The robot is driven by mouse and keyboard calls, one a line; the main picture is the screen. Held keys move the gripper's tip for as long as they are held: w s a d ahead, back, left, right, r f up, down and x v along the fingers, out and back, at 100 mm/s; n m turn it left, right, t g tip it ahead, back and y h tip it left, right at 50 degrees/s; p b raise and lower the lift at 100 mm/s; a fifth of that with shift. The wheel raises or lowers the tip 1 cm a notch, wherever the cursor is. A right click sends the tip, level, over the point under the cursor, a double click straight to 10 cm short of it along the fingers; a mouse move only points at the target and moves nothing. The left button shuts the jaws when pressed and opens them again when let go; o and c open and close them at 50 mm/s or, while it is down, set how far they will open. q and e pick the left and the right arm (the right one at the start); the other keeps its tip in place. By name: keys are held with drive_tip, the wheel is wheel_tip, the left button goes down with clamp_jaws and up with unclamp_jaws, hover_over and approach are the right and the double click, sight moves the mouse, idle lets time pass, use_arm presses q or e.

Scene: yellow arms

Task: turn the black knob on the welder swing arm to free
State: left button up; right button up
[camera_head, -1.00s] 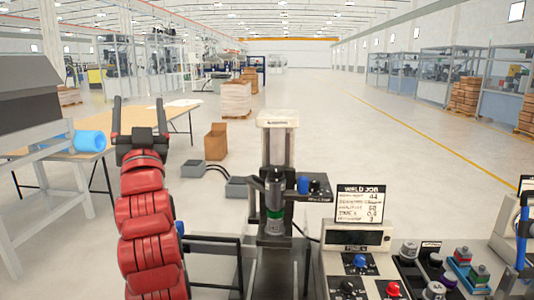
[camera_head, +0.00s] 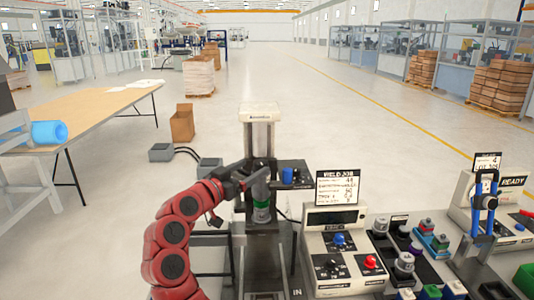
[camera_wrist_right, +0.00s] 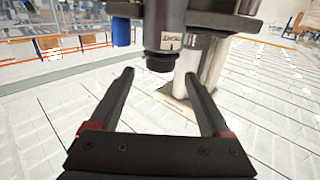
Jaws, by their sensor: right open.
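The welder (camera_head: 261,125) stands left of the control panel, with a pale top and a grey column. Its swing arm (camera_head: 296,168) sticks out to the right and carries a blue cylinder (camera_head: 287,174). My right gripper (camera_head: 250,178), on the red arm, is beside the welder's front and partly hides it. In the right wrist view the gripper (camera_wrist_right: 165,100) is open and empty. A short black knob (camera_wrist_right: 160,62) sits under a dark cylinder with a small label, beyond the fingertips and between their lines. The label is too small to read surely. My left gripper is out of view.
The control panel (camera_head: 345,262) with a blue and a red button stands right of the welder, under a weld job sign (camera_head: 337,187). Several small parts and a blue-handled clamp (camera_head: 485,205) are further right. A wooden table (camera_head: 85,112) is at the left.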

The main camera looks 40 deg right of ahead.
drive_tip(key=p+x, duration=0.1)
drive_tip(key=x, duration=0.6)
drive_tip(key=shift+r+p, duration=0.1)
drive_tip(key=shift+p, duration=0.25)
drive_tip(key=shift+w+d, duration=0.25)
drive_tip(key=shift+d, duration=0.35)
clamp_jaws()
